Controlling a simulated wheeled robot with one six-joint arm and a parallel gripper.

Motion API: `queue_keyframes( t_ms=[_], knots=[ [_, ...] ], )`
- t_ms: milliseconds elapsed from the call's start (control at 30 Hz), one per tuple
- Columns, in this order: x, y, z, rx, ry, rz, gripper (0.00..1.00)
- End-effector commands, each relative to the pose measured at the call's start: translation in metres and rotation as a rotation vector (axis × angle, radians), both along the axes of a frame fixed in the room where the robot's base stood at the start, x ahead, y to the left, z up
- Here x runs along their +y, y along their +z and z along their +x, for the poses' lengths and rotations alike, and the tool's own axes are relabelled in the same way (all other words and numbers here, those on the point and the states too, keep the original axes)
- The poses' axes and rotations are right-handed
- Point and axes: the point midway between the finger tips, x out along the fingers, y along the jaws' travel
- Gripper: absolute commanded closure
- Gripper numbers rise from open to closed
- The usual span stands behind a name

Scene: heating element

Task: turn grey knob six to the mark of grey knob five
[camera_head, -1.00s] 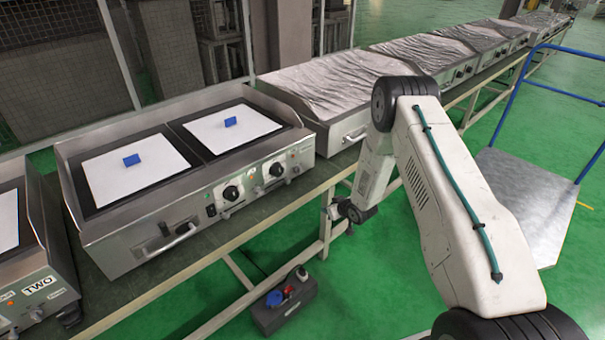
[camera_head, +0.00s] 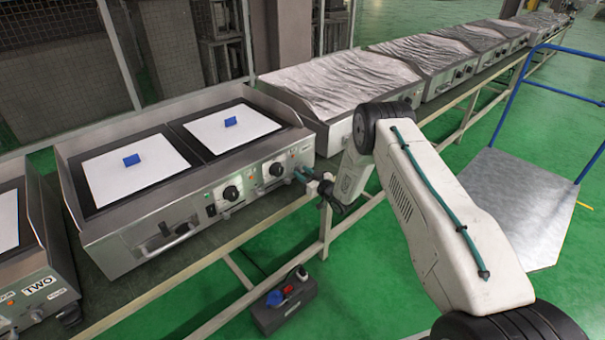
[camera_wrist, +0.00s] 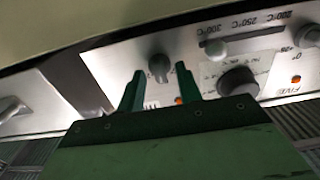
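My gripper (camera_head: 301,176) is at the right end of the front panel of a two-plate appliance in the head view. In the wrist view its two green fingers (camera_wrist: 160,82) stand apart. A small grey knob (camera_wrist: 160,67) shows between the fingertips; contact cannot be told. A larger dark knob (camera_wrist: 237,82) is to its right, and a label reading FIVE (camera_wrist: 295,91) is at the right edge. No label for six is readable. The head view shows two round dials, a left one (camera_head: 231,193) and a right one (camera_head: 276,169).
The appliance (camera_head: 150,225) stands on a long bench with two white sheets and blue blocks on top. A unit labelled TWO (camera_head: 42,283) is at the left. Foil-covered units (camera_head: 340,82) stand at the right. A dark socket box (camera_head: 285,307) lies on the green floor.

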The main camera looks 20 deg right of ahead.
Motion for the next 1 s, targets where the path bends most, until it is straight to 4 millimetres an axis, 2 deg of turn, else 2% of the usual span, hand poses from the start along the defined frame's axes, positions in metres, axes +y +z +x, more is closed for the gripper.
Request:
queue_keyframes(
  t_ms=[333,367,467,767,1000],
  knots=[
    [0.0033,-0.0001,0.0065,0.001,-0.001,0.0,0.65],
    [0.0033,-0.0001,0.0065,0.001,-0.001,0.0,0.68],
    [0.0032,0.0,0.0064,0.001,-0.001,0.0,0.96],
    [0.0032,0.0001,0.0064,-0.008,-0.001,-0.017,0.96],
    [0.0035,0.0001,0.0062,-0.056,-0.001,-0.112,0.96]
  ],
)
